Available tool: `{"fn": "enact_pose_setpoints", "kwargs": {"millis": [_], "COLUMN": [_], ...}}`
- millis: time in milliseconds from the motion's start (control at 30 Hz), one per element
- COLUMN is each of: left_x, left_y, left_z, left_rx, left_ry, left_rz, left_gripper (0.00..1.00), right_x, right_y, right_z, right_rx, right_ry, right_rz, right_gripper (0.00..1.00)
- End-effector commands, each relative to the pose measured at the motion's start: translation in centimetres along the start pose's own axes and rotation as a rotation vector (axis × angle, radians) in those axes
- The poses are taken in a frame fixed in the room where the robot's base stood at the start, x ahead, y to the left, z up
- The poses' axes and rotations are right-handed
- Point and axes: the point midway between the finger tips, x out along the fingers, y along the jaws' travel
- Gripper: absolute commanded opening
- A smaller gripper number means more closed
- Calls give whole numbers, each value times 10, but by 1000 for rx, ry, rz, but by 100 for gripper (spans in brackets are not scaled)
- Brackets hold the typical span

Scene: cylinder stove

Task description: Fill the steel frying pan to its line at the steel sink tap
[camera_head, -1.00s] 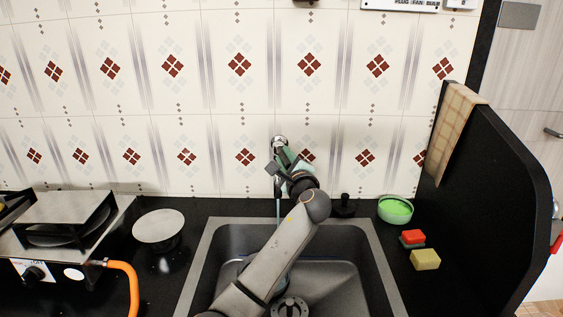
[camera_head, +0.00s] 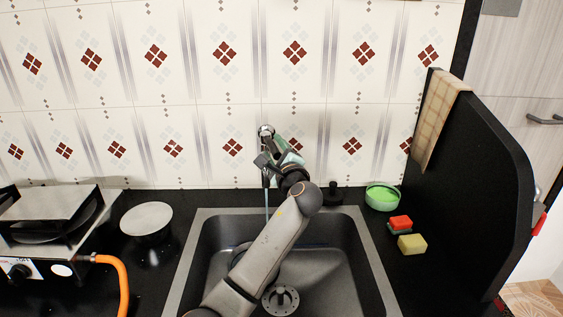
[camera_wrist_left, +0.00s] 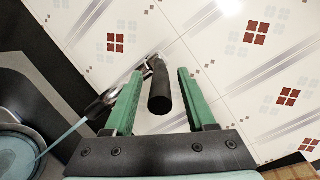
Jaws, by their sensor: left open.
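The steel tap (camera_head: 266,131) is on the tiled wall above the sink (camera_head: 337,235). A thin water stream (camera_head: 266,200) runs down from it. My left gripper (camera_head: 277,158) is at the tap and open. In the left wrist view, the tap's dark handle (camera_wrist_left: 160,90) shows between the parted green fingers of the gripper (camera_wrist_left: 160,72), with gaps on both sides. The stream reaches a round pan (camera_wrist_left: 14,150) in the sink, cut off by the frame edge, with pale blue water inside. My arm hides much of the pan in the head view. Its fill line cannot be made out.
A stove (camera_head: 45,215) with an orange hose (camera_head: 121,280) and a round pale disc (camera_head: 146,218) are left of the sink. A green bowl (camera_head: 382,197), a red sponge (camera_head: 400,223) and a yellow sponge (camera_head: 412,244) are right of it. A black partition (camera_head: 475,190) bounds the right.

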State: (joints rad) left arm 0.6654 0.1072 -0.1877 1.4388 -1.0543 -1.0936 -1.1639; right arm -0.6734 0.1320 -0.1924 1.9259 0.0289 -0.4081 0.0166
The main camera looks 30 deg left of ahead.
Motion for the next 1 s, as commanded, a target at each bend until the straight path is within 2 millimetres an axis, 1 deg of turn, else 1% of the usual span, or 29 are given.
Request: {"fn": "enact_pose_setpoints", "kwargs": {"millis": [300, 400, 500, 667, 1000], "left_x": [-68, -86, -99, -109, -110], "left_y": [1, 1, 0, 0, 0], "left_z": [-1, -1, 0, 0, 0], "left_rx": [-1, -3, 0, -1, 0], "left_ry": [4, 4, 2, 1, 0], "left_rz": [1, 1, 1, 2, 1], "left_gripper": [56, 56, 56, 56, 56], "right_x": [2, 2, 3, 3, 2], "right_y": [0, 0, 0, -1, -2], "right_z": [2, 3, 4, 3, 0], "right_rx": [-1, -1, -1, -1, -1], "right_ry": [-4, -6, -7, -6, -1], "right_rz": [-1, -1, -1, -3, -4], "right_gripper": [50, 50, 50, 50, 50]}}
